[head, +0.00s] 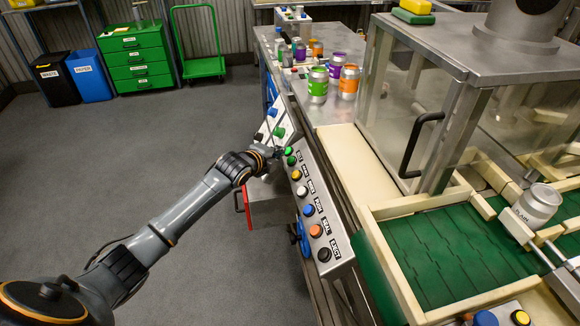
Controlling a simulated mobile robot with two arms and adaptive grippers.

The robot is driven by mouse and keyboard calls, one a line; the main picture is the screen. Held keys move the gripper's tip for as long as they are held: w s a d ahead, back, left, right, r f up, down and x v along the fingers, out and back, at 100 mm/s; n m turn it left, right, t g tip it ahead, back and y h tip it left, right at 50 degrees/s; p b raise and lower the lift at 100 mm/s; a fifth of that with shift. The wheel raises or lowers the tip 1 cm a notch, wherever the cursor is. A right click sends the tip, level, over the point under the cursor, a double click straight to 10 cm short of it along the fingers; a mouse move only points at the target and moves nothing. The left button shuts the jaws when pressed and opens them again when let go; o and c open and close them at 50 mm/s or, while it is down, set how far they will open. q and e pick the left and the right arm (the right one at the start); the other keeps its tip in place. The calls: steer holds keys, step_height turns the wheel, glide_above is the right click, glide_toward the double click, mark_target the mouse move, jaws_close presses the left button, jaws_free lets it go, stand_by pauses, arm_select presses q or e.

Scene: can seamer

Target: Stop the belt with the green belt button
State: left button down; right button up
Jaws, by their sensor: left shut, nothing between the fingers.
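The slanted button panel (327,225) runs along the machine's front edge with a column of coloured buttons. At its far end are a bright green button (289,150) and a darker green button (291,160) just nearer. The small labels there are hard to read, so I cannot tell which is the belt button. My left gripper (281,153) is shut and empty, with its tips right beside these green buttons; I cannot tell whether they touch one. The green belt (428,252) lies at the right, with a silver can (538,205) at its right part. My right gripper is out of view.
Yellow (296,174), white (302,190), blue (308,209), orange (315,230) and black (323,254) buttons follow nearer on the panel. Another panel (268,133) stands just beyond. Several cans stand on the counter behind.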

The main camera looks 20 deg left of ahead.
arm_select(q)
steer(key=shift+w+d+f, duration=0.3)
steer(key=shift+d+f, duration=0.05)
steer(key=shift+f, duration=0.2)
stand_by(1.1)
steer(key=shift+w+d+f+b, duration=0.15)
steer(key=shift+d+f+b, duration=0.05)
steer(key=shift+f+b, duration=0.1)
steer(key=shift+w+d+f, duration=0.1)
steer(key=shift+d+f, duration=0.15)
steer(key=shift+f, duration=0.15)
stand_by(0.7)
steer(key=shift+r, duration=0.1)
steer(key=shift+s+a+r+p, duration=0.3)
steer(key=shift+a+r+p, duration=0.1)
steer(key=shift+r+p, duration=0.25)
